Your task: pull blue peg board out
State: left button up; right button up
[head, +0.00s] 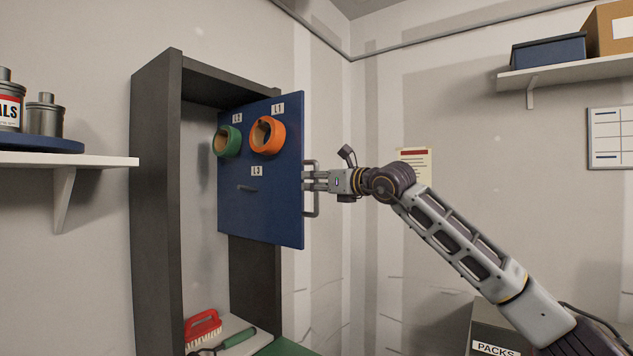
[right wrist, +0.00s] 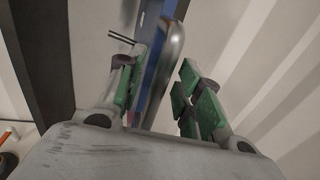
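The blue peg board (head: 262,205) stands upright, partly out of a dark grey cabinet frame. Its face carries labels L1, L2 and L3. An orange tape roll (head: 267,135) hangs under L1 and a green roll (head: 227,141) under L2; the peg below L3 (head: 246,188) is bare. A grey bar handle (head: 317,207) is on the board's right edge. My right gripper (head: 311,181) is at this handle. In the right wrist view its green-padded fingers (right wrist: 160,92) are apart on either side of the handle bar (right wrist: 168,65), with a gap visible. My left gripper is not in view.
The dark cabinet (head: 155,200) has a red brush (head: 203,327) and a green-handled tool (head: 238,340) at its base. A shelf with metal cans (head: 43,117) is at left. A wall shelf with boxes (head: 548,52) is upper right. The space right of the board is mostly clear.

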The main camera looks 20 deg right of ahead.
jog(key=shift+c, duration=1.1)
grip_shut()
jog(key=shift+s+d, duration=0.15)
jog(key=shift+s, duration=0.05)
